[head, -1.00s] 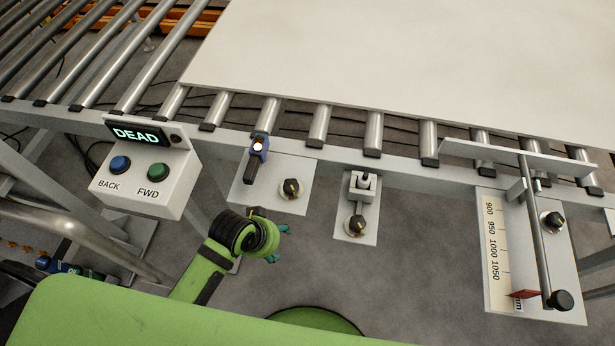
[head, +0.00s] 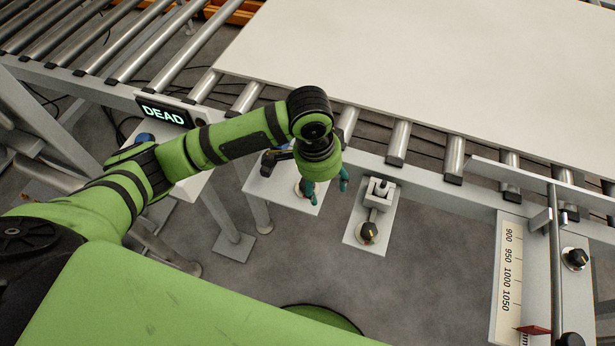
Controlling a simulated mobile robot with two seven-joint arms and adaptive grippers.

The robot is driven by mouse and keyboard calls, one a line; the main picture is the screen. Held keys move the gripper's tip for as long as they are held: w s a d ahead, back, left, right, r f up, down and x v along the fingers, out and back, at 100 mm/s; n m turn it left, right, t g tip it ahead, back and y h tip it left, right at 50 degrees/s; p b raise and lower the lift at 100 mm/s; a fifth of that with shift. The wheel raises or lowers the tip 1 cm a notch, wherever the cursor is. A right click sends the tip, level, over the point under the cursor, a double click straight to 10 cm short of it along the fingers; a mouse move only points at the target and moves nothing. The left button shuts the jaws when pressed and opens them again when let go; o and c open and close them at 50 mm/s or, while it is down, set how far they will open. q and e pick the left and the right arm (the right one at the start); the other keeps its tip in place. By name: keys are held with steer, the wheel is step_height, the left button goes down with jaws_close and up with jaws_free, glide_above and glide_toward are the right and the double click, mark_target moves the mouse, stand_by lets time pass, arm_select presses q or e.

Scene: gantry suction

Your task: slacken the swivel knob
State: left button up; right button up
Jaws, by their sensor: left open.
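Three black knobs with pointer marks sit on grey plates along the conveyor's side; no label shows which one is the swivel knob. The left knob (head: 299,189) is mostly hidden behind my left gripper. The middle knob (head: 369,232) sits below a small grey block (head: 379,192). The right knob (head: 575,258) is beside the scale. My left gripper (head: 325,183) points down over the right part of the left plate (head: 258,187), with its teal fingertips apart and nothing seen between them. I cannot tell whether it touches the left knob. My right gripper is not in view.
A large pale board (head: 450,75) lies on the rollers. A scale (head: 508,275) and a rod (head: 556,260) stand at the right. Floor below the plates is clear.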

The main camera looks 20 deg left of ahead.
arm_select(q)
steer(key=shift+y, duration=0.8)
steer(key=a, duration=0.1)
steer(key=w+a+r, duration=0.1)
steer(key=a, duration=0.1)
steer(key=w+a+r, duration=0.1)
steer(key=shift+w+a+r, duration=0.1)
steer(key=shift+a+r, duration=0.05)
steer(key=shift+a, duration=0.15)
step_height(320, 180, down, 7)
steer(key=shift+r+p, duration=0.1)
steer(key=shift+p, duration=0.25)
steer(key=c, duration=1.1)
